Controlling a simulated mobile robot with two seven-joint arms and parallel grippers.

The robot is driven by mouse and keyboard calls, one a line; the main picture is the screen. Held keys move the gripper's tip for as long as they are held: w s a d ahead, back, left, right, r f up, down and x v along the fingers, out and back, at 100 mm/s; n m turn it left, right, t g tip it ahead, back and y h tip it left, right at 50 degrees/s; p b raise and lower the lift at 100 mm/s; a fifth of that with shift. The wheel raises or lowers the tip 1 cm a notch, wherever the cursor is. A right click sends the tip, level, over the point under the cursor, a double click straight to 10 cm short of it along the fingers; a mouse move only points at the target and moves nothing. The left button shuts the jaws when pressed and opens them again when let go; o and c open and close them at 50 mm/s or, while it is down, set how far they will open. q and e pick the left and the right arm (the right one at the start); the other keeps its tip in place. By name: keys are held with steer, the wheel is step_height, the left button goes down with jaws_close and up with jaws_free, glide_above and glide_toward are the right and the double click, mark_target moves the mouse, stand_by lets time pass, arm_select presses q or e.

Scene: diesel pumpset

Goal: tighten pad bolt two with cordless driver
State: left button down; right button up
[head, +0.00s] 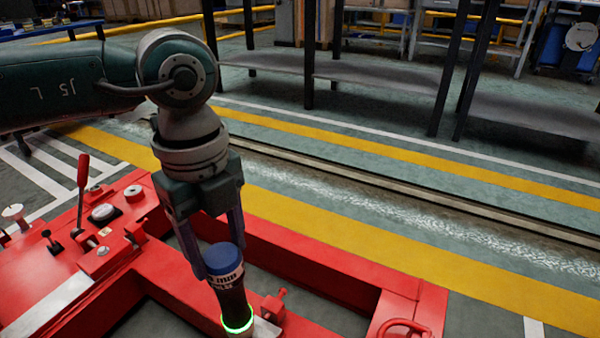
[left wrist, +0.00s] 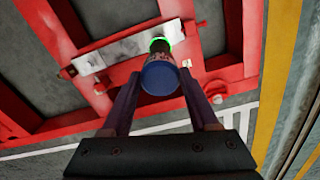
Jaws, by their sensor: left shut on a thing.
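The cordless driver (head: 232,296) is a dark cylinder with a blue cap and a lit green ring at its lower end. My left gripper (head: 221,262) is shut on its upper part, one finger on each side. The driver points down, slightly tilted in the head view, over the red frame (head: 310,255). In the left wrist view the driver's blue cap (left wrist: 160,78) is between the fingers, and its green-ringed end is over a bare grey pad (left wrist: 125,48). The bolt under the driver is hidden, so contact cannot be told. My right gripper is not in view.
Red fittings stand on the frame near the driver, including a small upright one (head: 273,305). A red lever (head: 82,185) rises from the left part of the frame. Grey shelving (head: 380,80) stands behind. Floor with yellow stripes (head: 400,250) is clear to the right.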

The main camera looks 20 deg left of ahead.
arm_select(q)
steer(key=shift+r+p, duration=0.1)
steer(key=shift+p, duration=0.35)
stand_by(0.4)
steer(key=shift+w+f, duration=0.1)
steer(key=shift+f, duration=0.1)
stand_by(0.4)
steer(key=shift+f, duration=0.3)
steer(key=shift+r, duration=0.1)
stand_by(0.3)
steer(key=shift+f, duration=0.3)
stand_by(0.9)
steer(key=shift+f, duration=0.3)
stand_by(2.1)
steer(key=shift+r, duration=0.1)
